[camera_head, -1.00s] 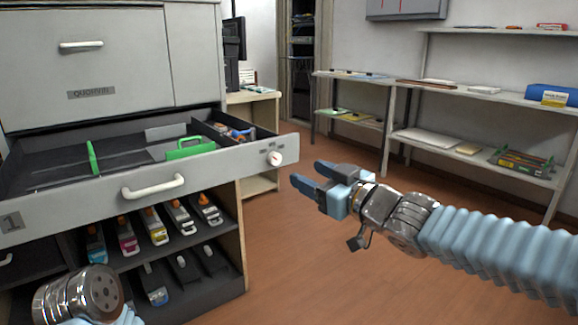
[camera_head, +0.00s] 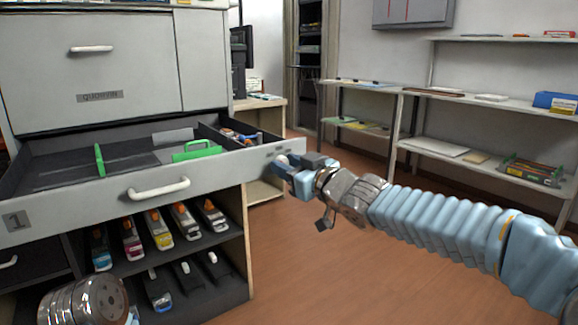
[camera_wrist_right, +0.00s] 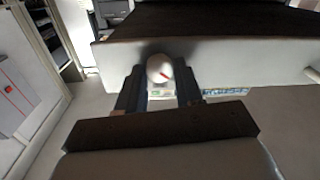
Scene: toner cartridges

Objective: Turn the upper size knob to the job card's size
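The upper size knob is a small white knob with a red pointer line, on the front of the open upper drawer (camera_head: 80,196) near its right end. In the right wrist view the knob (camera_wrist_right: 159,70) sits between the two dark fingers of my right gripper (camera_wrist_right: 160,88). In the head view my right gripper (camera_head: 300,164) is at the knob and mostly covers it. The fingers stand apart on either side; whether they touch the knob I cannot tell. My left arm's wrist (camera_head: 85,300) shows at the lower left, its fingers out of view. I cannot make out a job card.
The drawer holds green dividers (camera_head: 195,150). Several toner cartridges (camera_head: 160,230) stand on shelves below it. A white drawer handle (camera_head: 158,189) sticks out left of the knob. Wall shelves (camera_head: 470,95) stand at the right, with open floor (camera_head: 300,265) between.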

